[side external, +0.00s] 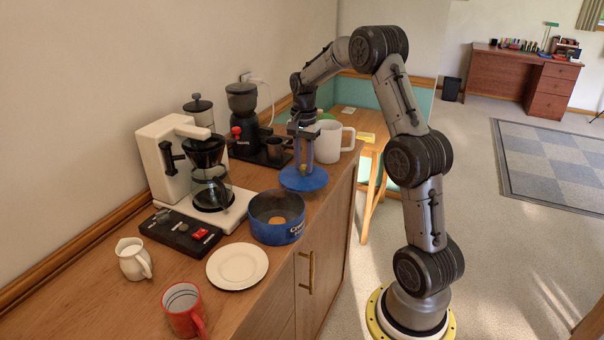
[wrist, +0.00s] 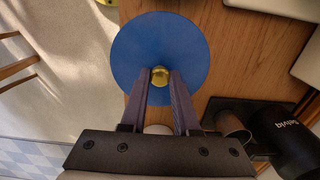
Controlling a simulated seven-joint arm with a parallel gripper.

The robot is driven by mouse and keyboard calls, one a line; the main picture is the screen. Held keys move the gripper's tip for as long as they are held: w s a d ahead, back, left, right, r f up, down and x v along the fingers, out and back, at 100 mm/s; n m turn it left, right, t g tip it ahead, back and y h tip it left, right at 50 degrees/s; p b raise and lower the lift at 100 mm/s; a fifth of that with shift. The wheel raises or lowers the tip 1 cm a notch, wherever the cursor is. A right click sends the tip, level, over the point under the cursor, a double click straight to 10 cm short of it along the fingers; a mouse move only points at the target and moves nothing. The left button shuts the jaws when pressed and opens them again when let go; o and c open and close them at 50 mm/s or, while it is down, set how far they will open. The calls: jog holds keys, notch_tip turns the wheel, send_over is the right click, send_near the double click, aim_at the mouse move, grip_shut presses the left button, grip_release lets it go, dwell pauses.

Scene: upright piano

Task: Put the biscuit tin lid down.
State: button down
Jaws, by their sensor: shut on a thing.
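The biscuit tin lid (side external: 304,181) is a blue disc, and it shows large in the wrist view (wrist: 160,38) with a brass knob (wrist: 159,76) at its middle. My gripper (side external: 305,166) points down at it and is shut on the knob, with one finger on each side in the wrist view (wrist: 159,80). The lid is level over the wooden cabinet top, near its front edge; I cannot tell whether its underside touches the wood. The blue biscuit tin (side external: 277,218) stands open to the lid's lower left, with something round and tan inside.
A white coffee maker (side external: 171,158), a black grinder (side external: 243,112) and a white mug (side external: 328,141) stand around the lid. A white plate (side external: 237,267), a cream jug (side external: 132,259) and a red mug (side external: 183,310) are nearer the camera. The cabinet edge is close on the right.

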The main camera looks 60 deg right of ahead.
aim_at(302, 173)
jog(key=shift+w+d+f, duration=0.15)
jog(key=shift+w+f, duration=0.1)
jog(key=shift+f, duration=0.1)
jog(key=shift+w+d+f, duration=0.15)
jog(key=shift+f, duration=1.65)
jog(key=shift+f, duration=0.15)
jog(key=c, duration=0.7)
grip_release()
jog(key=shift+o, duration=0.2)
